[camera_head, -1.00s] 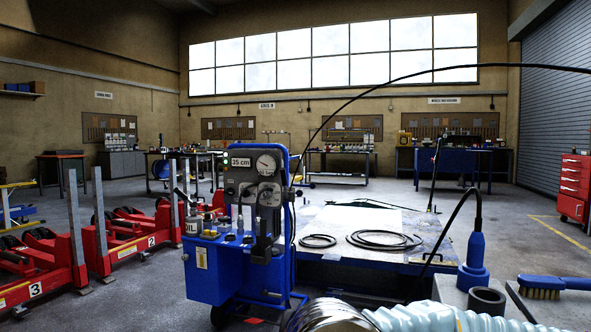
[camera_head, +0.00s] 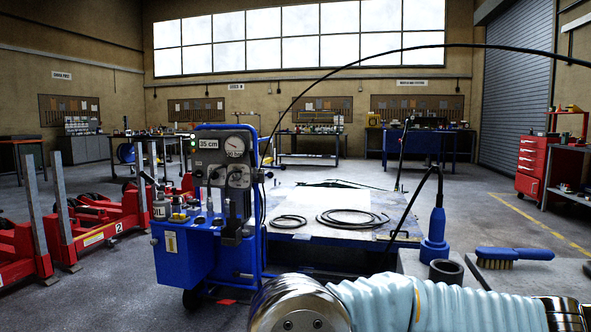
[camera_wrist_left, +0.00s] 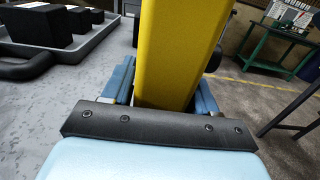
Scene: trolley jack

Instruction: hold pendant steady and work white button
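In the left wrist view a yellow block-like body (camera_wrist_left: 178,50), which looks like the pendant, stands between the blue fingers of my left gripper (camera_wrist_left: 165,95). The fingers lie close against both its sides. Its upper end runs out of the picture, and no white button shows on the face in view. In the head view neither gripper nor the pendant shows; only a pale-sleeved arm link of mine crosses the bottom right. A blue wheeled cart (camera_head: 200,255) with a grey gauge panel (camera_head: 222,160) stands left of centre; its display reads 35 cm.
A black cable (camera_head: 400,54) arcs from near the cart out past the right edge. A low table (camera_head: 340,232) holds coiled hoses. A blue-handled brush (camera_head: 514,254) and a blue corded tool (camera_head: 436,232) are at right. Red jacks (camera_head: 100,222) stand at left.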

